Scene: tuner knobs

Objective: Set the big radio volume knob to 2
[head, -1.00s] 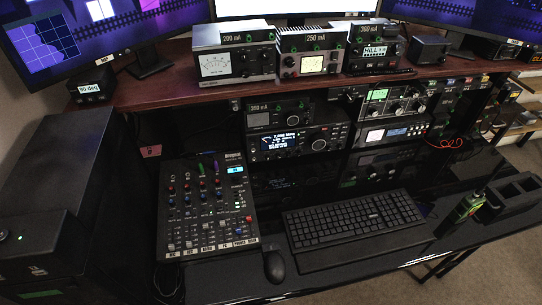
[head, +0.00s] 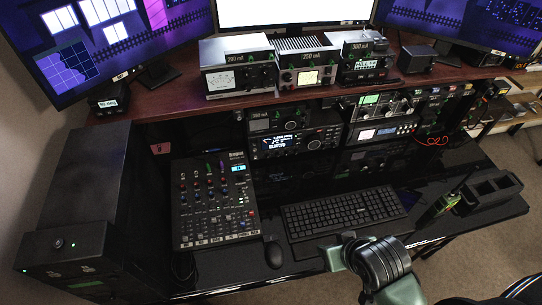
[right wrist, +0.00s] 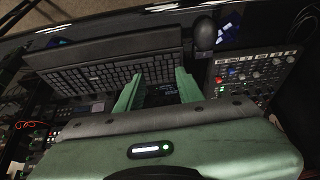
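The big radio (head: 295,143) stands on the shelf below the wooden ledge, left of centre in the head view. Its front has a lit blue display (head: 284,143) and a round dial on the right. The knob labels and the volume knob's setting are too small to read. My right gripper (head: 338,248) is in front of the keyboard, well short of the radio. In the right wrist view it (right wrist: 158,76) is open, its two green fingers apart with nothing held between them. My left gripper is not in view.
A keyboard (head: 345,212) lies on the black desk between my right gripper and the radio. A mouse (head: 273,252) and a mixer (head: 213,200) lie to the left. A handheld radio (head: 446,204) stands at the right. Several other devices fill the shelves.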

